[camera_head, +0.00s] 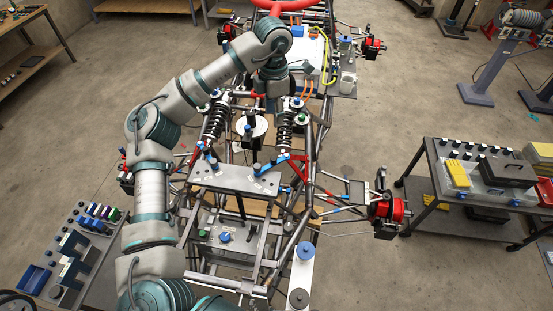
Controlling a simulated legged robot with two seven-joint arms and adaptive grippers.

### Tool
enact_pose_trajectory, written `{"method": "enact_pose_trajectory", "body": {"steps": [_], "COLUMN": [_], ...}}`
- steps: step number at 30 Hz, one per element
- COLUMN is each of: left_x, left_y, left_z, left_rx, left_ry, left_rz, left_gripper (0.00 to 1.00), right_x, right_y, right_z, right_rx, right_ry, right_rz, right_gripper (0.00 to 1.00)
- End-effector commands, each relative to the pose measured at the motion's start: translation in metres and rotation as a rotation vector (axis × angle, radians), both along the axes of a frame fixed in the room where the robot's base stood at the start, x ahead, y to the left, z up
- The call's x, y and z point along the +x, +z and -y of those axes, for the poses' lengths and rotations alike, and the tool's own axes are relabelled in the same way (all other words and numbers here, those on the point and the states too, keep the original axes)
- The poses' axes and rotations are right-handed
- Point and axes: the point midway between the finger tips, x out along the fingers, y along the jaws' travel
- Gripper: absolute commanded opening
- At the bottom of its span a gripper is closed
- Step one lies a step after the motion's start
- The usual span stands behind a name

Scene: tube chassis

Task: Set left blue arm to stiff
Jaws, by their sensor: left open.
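A tube chassis fills the middle of the view. A grey plate (235,179) with small white labels lies across it. A left blue arm (211,162) stands at the plate's left end, tilted, near the foot of the left coil-over shock (216,122). A second blue arm (258,169) is on the plate's right half, beside red bars. I cannot read the labels or tell which setting either arm is at. My left gripper (270,104) points down above the chassis, beyond the plate and between the two shocks. It is open and apart from both blue arms. My right gripper is not in view.
The right shock (286,130) stands close to my left gripper. A red wheel hub (389,209) sticks out at right. A tool cart (480,190) is farther right. A tool board (75,250) lies at lower left. Open floor lies on both sides.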

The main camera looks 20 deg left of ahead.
Motion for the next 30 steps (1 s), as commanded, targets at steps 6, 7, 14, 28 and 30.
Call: {"method": "enact_pose_trajectory", "body": {"steps": [6, 7, 14, 28, 30], "left_x": [0.001, 0.001, 0.001, 0.002, 0.002], "left_y": [0.031, 0.037, 0.088, 0.118, 0.118], "left_z": [0.000, 0.000, 0.000, -0.001, -0.001], "left_rx": [-0.001, 0.000, 0.002, -0.001, -0.001], "left_ry": [0.002, 0.001, 0.002, -0.001, -0.001], "left_rz": [0.004, 0.004, 0.004, -0.001, -0.001], "left_gripper": [0.47, 0.47, 0.47, 0.47, 0.47], "right_x": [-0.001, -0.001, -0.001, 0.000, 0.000], "right_y": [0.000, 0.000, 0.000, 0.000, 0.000], "right_z": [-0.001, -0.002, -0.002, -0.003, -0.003], "right_rx": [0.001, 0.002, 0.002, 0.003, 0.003], "right_ry": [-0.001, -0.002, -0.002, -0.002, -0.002], "right_rz": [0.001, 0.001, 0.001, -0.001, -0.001], "right_gripper": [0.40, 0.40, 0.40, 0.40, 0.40]}}
